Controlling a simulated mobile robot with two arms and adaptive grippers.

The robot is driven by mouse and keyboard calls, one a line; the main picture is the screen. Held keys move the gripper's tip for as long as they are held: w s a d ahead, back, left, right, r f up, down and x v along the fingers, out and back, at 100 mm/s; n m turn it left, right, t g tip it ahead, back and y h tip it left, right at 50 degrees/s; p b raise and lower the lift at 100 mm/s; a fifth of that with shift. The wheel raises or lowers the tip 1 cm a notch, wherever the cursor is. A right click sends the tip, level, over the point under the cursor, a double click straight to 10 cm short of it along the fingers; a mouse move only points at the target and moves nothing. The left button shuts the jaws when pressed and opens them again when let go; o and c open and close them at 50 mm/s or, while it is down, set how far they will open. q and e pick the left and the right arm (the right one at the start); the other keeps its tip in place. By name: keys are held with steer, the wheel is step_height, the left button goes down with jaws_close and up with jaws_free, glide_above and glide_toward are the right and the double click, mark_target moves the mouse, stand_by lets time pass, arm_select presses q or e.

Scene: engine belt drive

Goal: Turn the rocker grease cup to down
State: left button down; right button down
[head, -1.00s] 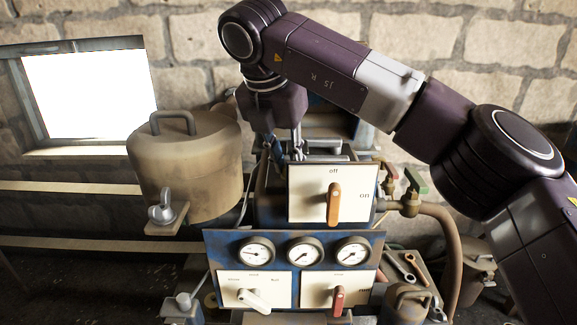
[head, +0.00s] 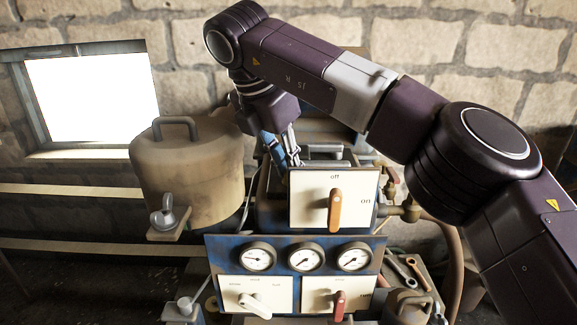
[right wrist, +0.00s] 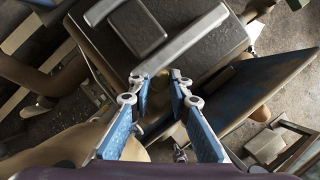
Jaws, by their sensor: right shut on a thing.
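My right gripper (head: 290,160) reaches down behind the white off/on panel, over the top of the engine. In the right wrist view its blue fingers (right wrist: 158,85) straddle the near end of a grey bar-shaped handle (right wrist: 185,38), which lies over a dark box (right wrist: 85,75). The fingertips are on either side of that end, and the contact itself is partly hidden. The bar also shows in the head view (head: 325,149). I cannot make out a labelled rocker grease cup, nor tell for sure whether this bar belongs to it. My left gripper is not in view.
The off/on panel (head: 308,203) with an orange lever stands just in front of my right gripper. Several gauges (head: 305,257) and two lower lever panels sit below. A rusty tank (head: 188,175) stands left; pipes and a valve (head: 410,210) are right.

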steer(key=shift+r, duration=0.1)
steer(key=c, duration=1.8)
jaws_free()
steer(key=v, duration=0.7)
steer(key=shift+r, duration=0.15)
steer(key=shift+s, duration=0.1)
